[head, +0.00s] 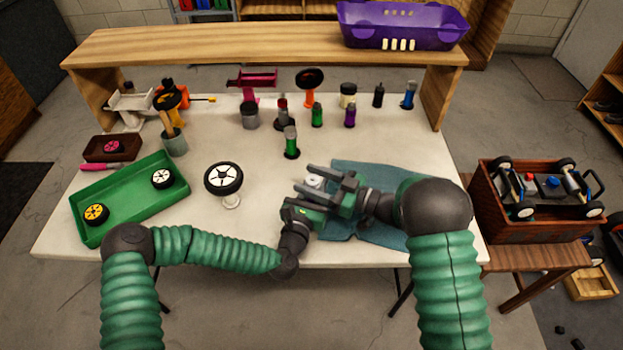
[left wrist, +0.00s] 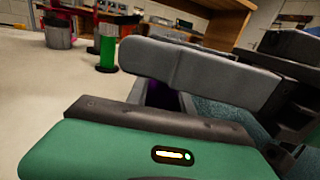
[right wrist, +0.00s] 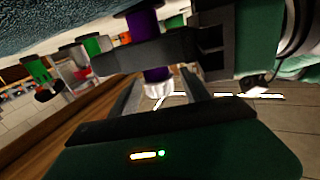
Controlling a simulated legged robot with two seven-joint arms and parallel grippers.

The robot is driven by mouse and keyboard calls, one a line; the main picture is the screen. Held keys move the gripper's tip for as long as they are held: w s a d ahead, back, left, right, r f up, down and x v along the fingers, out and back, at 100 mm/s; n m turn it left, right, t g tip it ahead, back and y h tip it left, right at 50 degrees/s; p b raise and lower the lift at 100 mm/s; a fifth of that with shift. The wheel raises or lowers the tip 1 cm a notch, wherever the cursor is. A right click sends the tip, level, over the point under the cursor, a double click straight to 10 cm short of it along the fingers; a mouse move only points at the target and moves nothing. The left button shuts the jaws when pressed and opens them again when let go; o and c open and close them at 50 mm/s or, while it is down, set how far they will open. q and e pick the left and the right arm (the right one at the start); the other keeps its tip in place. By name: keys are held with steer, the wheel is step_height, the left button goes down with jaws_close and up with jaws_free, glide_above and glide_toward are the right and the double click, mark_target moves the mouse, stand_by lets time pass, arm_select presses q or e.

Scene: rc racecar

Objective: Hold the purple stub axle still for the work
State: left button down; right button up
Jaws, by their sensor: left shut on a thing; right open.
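The purple stub axle (right wrist: 155,73) shows in the right wrist view as a purple shaft with a pale end piece (right wrist: 158,90). My left gripper (head: 322,198) is shut on it above the blue cloth; one grey finger crosses the shaft. In the left wrist view only a dark purple sliver (left wrist: 182,101) shows between the jaws. My right gripper (head: 312,180) is open, its fingers on either side of the pale end; I cannot tell if they touch it. In the head view the grippers hide the purple part.
A blue cloth (head: 362,235) lies under the grippers. A wheel on a stand (head: 224,178) and a green tray (head: 125,205) with wheels are to the left. Several small bottles and stands, including a green one (head: 291,141), stand behind. A wooden shelf (head: 250,45) spans the back.

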steer(key=shift+c, duration=0.4)
jaws_close()
steer(key=shift+m+t+h, duration=2.3)
steer(key=shift+m+t, duration=0.1)
steer(key=shift+t, duration=0.6)
steer(key=shift+o, duration=0.4)
jaws_free()
steer(key=shift+d, duration=0.1)
steer(key=v, duration=1.2)
